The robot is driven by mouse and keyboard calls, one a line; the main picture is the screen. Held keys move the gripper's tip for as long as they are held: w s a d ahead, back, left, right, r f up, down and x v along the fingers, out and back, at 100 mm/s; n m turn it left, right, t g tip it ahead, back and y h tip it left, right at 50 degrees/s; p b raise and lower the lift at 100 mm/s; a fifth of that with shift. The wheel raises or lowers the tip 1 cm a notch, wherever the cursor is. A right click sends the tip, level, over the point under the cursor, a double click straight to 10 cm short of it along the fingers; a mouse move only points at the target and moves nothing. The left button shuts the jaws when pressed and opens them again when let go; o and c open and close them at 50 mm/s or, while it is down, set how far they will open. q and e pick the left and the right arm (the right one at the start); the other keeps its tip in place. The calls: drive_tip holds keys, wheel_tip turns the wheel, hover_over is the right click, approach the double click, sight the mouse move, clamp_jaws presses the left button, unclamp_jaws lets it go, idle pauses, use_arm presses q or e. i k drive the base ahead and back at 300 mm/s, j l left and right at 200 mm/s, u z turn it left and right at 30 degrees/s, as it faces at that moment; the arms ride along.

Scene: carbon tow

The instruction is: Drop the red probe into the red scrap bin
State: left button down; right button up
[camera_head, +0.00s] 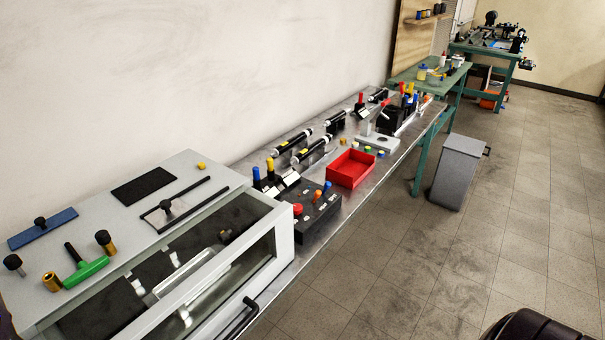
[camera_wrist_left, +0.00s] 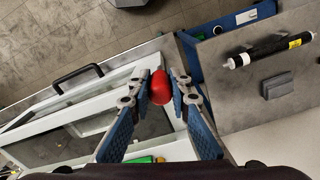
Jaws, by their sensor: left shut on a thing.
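My left gripper (camera_wrist_left: 161,86) is shut on the red probe (camera_wrist_left: 160,90), which shows as a rounded red body between the fingertips in the left wrist view. The rest of the probe is hidden or seen end-on. In the head view the red scrap bin (camera_head: 350,166) is an open, shallow red box on the bench, and its visible inside looks empty. The bin cannot be made out in the left wrist view. Neither gripper shows in the head view.
A white glass-fronted cabinet (camera_head: 279,215) stands at the near left, with a green-handled tool (camera_head: 86,271) on top. A black control box (camera_head: 318,219) sits beside the bin. Black cylinders and coloured-handled tools lie beyond. A grey floor bin (camera_head: 458,172) stands right of the bench.

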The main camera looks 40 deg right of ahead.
sight(354, 173)
drive_tip(key=z, duration=0.45)
drive_tip(key=j+z, duration=0.15)
drive_tip(key=z, duration=0.7)
